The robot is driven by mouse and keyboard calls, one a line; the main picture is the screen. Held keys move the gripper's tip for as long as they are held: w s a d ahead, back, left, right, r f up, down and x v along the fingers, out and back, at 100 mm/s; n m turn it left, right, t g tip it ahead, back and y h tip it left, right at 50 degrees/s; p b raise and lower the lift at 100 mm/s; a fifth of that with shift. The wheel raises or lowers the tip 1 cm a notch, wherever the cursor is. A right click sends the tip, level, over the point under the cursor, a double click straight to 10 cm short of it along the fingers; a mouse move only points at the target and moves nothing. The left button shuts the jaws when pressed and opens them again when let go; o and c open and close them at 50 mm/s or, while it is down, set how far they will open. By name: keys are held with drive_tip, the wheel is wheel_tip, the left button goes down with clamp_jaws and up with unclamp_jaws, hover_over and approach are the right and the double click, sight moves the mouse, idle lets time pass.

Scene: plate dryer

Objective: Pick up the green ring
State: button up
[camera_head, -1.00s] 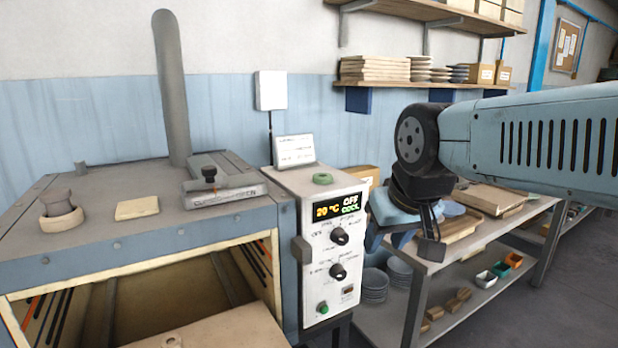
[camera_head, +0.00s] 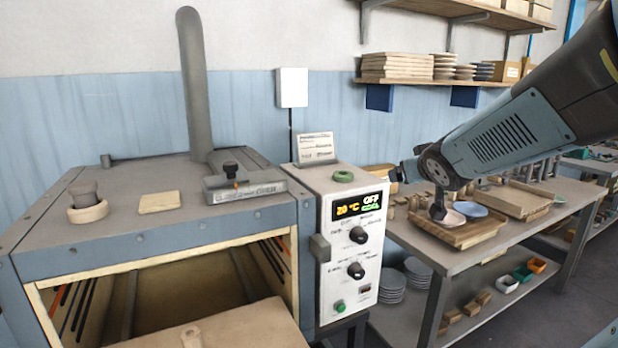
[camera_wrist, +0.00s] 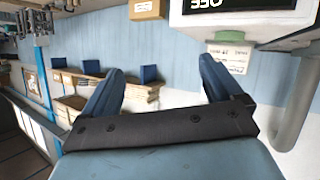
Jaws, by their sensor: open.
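The green ring (camera_head: 343,177) lies flat on top of the white control box (camera_head: 312,190), in front of a small propped card (camera_head: 315,147). In the wrist view, which is upside down, the green ring (camera_wrist: 228,37) shows small and edge-on against the box, beyond the right finger. My gripper (camera_head: 396,174) is to the right of the box in the head view, apart from the ring, and mostly hidden by the wrist. Its two blue fingers (camera_wrist: 161,68) are spread wide with nothing between them in the wrist view.
The dryer (camera_head: 150,225) stands left of the box, with a tall pipe (camera_head: 193,85), a knob and a flat tan slab on top. A bench (camera_head: 540,212) with trays and plates is at the right. A loaded shelf (camera_head: 430,82) hangs above.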

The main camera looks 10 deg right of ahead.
drive_tip(key=w+f+n+t+y, duration=0.1)
drive_tip(key=w+n+t+y, duration=0.15)
drive_tip(key=w+y, duration=0.2)
drive_tip(key=n+g+y, duration=0.1)
drive_tip(key=n+y, duration=0.2)
drive_tip(key=y, duration=0.3)
approach(349, 175)
drive_tip(key=x, duration=0.4)
drive_tip(key=shift+w+d+r, duration=0.1)
drive_tip(key=shift+w, duration=0.3)
drive_tip(key=shift+a+x, duration=0.15)
drive_tip(key=shift+x, duration=1.15)
drive_tip(key=shift+a+x, duration=0.15)
drive_tip(key=shift+x, duration=1.2)
drive_tip(key=shift+s, duration=0.2)
drive_tip(key=c, duration=1.1)
